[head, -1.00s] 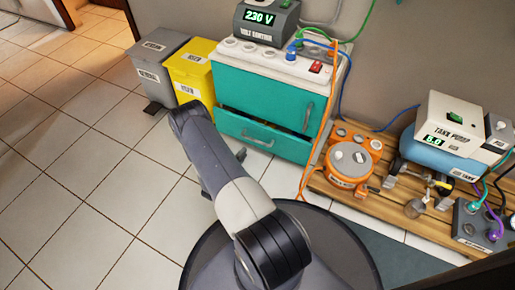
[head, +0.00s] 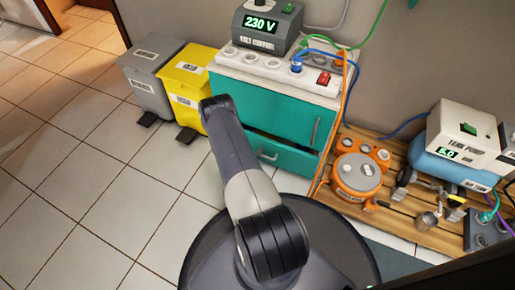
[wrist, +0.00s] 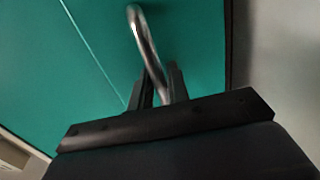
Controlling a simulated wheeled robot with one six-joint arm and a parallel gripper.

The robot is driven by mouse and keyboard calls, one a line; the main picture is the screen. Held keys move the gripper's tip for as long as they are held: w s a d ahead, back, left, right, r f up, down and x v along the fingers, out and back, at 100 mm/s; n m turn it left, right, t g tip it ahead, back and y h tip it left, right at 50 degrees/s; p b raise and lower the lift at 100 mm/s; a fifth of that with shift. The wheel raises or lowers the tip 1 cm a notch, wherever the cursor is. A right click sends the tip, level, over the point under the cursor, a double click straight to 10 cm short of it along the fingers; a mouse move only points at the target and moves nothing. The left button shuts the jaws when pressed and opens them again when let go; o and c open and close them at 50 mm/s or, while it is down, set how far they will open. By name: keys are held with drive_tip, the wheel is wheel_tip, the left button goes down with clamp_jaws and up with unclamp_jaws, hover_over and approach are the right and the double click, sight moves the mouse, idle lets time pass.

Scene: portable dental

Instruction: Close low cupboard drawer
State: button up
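The low cupboard (head: 285,112) is teal with a white top and stands against the wall. Its lower drawer (head: 292,160) is partly out, with a dark gap above its front. The drawer's metal handle (head: 267,156) shows just right of my arm. In the head view my gripper is hidden behind my arm. In the wrist view my gripper (wrist: 159,82) is close to a teal front, and a curved metal handle (wrist: 143,35) runs between and across its dark fingers. Whether the fingers grip the handle or only surround it is unclear.
A yellow bin (head: 188,82) and a grey bin (head: 148,75) stand left of the cupboard. An orange unit (head: 357,175) and a blue tank (head: 440,160) sit on a wooden pallet (head: 395,212) at right. Tiled floor at left is clear.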

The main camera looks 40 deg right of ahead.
drive_tip(key=shift+d, duration=0.1)
drive_tip(key=shift+c, duration=0.3)
clamp_jaws()
drive_tip(key=shift+w+d, duration=0.1)
